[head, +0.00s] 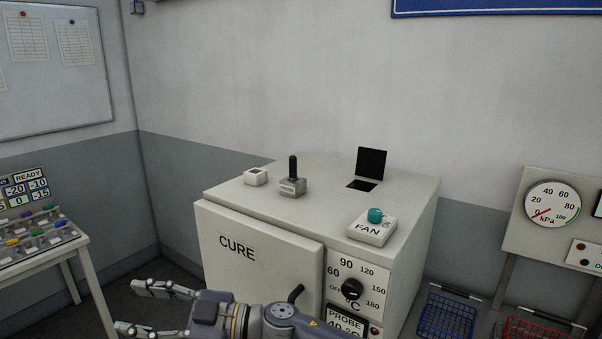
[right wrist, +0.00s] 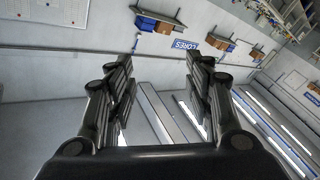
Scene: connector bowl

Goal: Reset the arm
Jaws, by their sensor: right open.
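My right gripper (head: 138,307) shows at the bottom of the head view, in front of the cure oven (head: 410,240). Its two fingers point left and are spread apart with nothing between them. In the right wrist view the right gripper (right wrist: 160,70) is also open and empty, with a far wall and shelves behind it. My right arm crosses low in front of the oven door (head: 255,275), which looks shut. My left gripper is not in view.
On the oven top stand a FAN box with a teal knob (head: 375,215), a black-handled lever (head: 292,178), a small white box (head: 255,176) and a raised black flap (head: 371,163). A side table (head: 40,253) is at left. Blue (head: 447,315) and red (head: 535,328) baskets are at right.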

